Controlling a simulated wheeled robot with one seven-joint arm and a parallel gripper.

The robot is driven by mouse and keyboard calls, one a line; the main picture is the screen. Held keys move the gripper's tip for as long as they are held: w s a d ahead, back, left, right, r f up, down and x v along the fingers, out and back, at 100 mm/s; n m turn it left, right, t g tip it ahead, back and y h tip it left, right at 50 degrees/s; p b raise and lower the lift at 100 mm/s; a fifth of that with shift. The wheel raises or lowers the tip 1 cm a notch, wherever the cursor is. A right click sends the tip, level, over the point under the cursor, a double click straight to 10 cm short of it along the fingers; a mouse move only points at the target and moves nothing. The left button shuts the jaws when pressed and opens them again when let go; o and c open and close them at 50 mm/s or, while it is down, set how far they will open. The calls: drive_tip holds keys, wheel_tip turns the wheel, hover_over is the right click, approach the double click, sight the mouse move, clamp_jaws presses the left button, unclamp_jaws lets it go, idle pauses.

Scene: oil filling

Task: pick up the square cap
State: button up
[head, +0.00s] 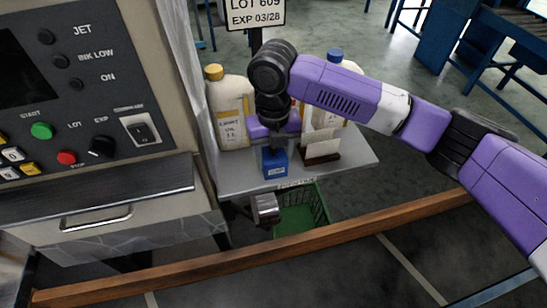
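My gripper (271,143) points down over the shelf, at the end of the purple arm. It is directly above a small blue square block (275,168) with a white label on its front. This block may be the square cap, but the view is too small to be sure. The fingertips are small and dark at the block's top, and I cannot tell whether they touch it or are closed. A cream bottle with a yellow cap (213,72) stands to the left. A bottle with a blue cap (335,55) stands behind the arm, partly hidden.
A brown holder with white cards (321,148) stands just right of the gripper on the grey shelf (235,182). A control panel (85,90) is at the left. A green crate (300,212) sits below the shelf. A wooden rail (350,228) crosses in front.

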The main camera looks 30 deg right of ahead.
drive_tip(key=c, duration=0.7)
drive_tip(key=shift+o, duration=0.2)
wheel_tip(320, 180, up, 20)
drive_tip(key=shift+b, duration=0.4)
